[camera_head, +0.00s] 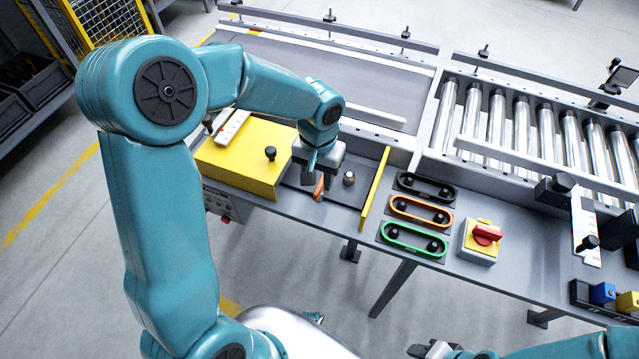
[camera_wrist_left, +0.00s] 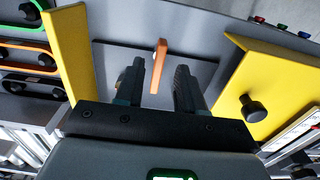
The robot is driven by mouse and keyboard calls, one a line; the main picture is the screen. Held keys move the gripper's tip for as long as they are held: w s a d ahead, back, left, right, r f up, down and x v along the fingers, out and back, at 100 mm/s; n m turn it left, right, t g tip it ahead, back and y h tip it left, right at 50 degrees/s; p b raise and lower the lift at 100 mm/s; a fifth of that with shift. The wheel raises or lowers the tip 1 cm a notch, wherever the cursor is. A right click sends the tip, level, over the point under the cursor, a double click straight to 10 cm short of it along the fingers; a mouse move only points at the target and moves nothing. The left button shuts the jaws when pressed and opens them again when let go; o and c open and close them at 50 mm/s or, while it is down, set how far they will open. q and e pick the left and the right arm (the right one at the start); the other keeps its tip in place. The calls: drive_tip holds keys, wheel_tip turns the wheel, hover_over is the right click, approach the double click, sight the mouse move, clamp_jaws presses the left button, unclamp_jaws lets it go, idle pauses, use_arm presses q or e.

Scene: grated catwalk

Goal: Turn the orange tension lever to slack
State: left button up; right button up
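The orange tension lever (camera_head: 319,187) stands on a dark plate between the yellow cover and an upright yellow plate. In the left wrist view the lever (camera_wrist_left: 158,62) appears in the gap between the two fingers, with clear space on both sides. My left gripper (camera_wrist_left: 160,78) is open. In the head view the left gripper (camera_head: 318,168) is right above and behind the lever, and its fingers are mostly hidden. My right gripper (camera_head: 430,349) is cut off at the bottom edge, so its fingers cannot be read.
A yellow cover (camera_head: 240,158) with a black knob is left of the lever; a yellow upright plate (camera_head: 374,195) is right. A small round post (camera_head: 349,178) stands close by. Beyond are black, orange and green belt loops (camera_head: 415,243) and a red switch (camera_head: 487,235). Rollers lie behind.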

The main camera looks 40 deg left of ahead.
sight(319, 187)
use_arm(q)
drive_tip(key=shift+w+f, duration=0.1)
drive_tip(key=shift+f, duration=1.65)
clamp_jaws()
